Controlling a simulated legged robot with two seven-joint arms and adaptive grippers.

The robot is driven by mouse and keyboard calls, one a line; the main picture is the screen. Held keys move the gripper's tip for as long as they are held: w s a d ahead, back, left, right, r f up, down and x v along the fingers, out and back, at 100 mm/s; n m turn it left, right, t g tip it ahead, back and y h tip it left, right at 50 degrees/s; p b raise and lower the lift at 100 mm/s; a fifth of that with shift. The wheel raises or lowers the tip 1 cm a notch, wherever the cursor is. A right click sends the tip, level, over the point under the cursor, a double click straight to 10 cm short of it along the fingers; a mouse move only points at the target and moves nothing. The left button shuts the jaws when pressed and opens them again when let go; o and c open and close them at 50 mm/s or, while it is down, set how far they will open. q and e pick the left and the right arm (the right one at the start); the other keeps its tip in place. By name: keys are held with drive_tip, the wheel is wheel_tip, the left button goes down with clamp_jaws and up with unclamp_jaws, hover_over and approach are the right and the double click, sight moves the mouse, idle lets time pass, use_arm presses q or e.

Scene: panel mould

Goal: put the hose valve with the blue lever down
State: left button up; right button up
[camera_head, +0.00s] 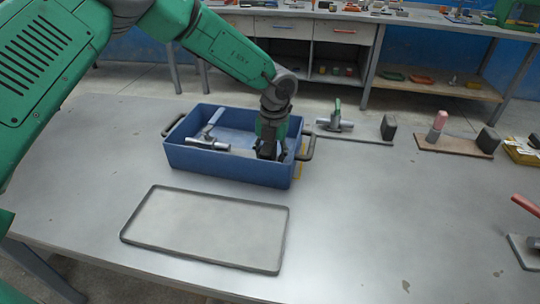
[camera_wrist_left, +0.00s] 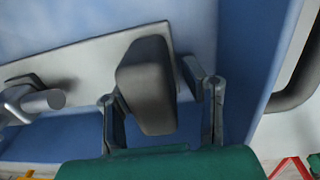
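A blue bin (camera_head: 225,170) stands on the table, with a silver valve (camera_head: 207,144) inside at its left; its lever (camera_head: 212,121) looks pale grey-blue here. In the left wrist view, the valve's silver pipe end (camera_wrist_left: 40,102) and a black block (camera_wrist_left: 147,85) are on one light grey plate (camera_wrist_left: 82,68) in the bin. My left gripper (camera_head: 267,152) reaches into the bin's right end. Its fingers (camera_wrist_left: 155,95) lie on both sides of the black block and appear to touch it. Whether the plate rests fully on the bin floor is unclear. My right gripper is out of view.
An empty shallow grey tray (camera_head: 205,230) lies in front of the bin. The table's front right is clear.

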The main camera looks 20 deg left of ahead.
use_arm(q)
drive_tip(key=shift+w+d+r, duration=0.1)
drive_tip(key=shift+d+r, duration=0.15)
drive_tip(key=shift+d, duration=0.4)
drive_tip(key=shift+r, duration=0.4)
drive_tip(key=r, duration=0.4)
drive_tip(key=a+r+p, duration=0.1)
drive_tip(key=shift+r, duration=0.4)
drive_tip(key=shift+d+r, duration=0.15)
drive_tip(key=shift+r, duration=0.1)
drive_tip(key=shift+d+r, duration=0.1)
drive_tip(key=shift+d, duration=0.35)
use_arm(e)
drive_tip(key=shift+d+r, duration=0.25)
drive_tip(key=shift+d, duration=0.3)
use_arm(q)
drive_tip(key=shift+a, duration=0.15)
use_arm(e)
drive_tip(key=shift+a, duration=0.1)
